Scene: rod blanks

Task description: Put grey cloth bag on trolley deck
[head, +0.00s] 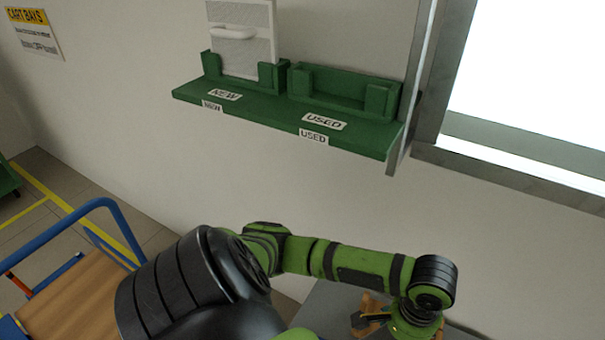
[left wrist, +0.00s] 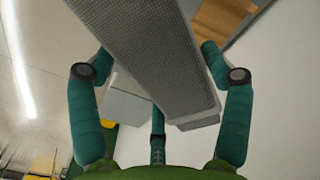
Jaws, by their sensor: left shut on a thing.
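The trolley's wooden deck (head: 85,295) shows at the lower left of the head view, with a blue handrail (head: 95,205) over it. My left arm reaches across the bottom of the head view to the right, and its gripper is mostly hidden at the lower edge. In the left wrist view my left gripper (left wrist: 157,55) is shut on a long grey thing with a woven surface, which I take for the grey cloth bag (left wrist: 165,75). The bag runs between the two fingers and out of the top of the view. My right gripper is not in view.
A green wall shelf (head: 255,119) has slots marked NEW and USED; a white mesh panel (head: 240,45) stands in the NEW slot. A grey surface (head: 325,305) lies beneath my left forearm. A window (head: 530,75) is at the right.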

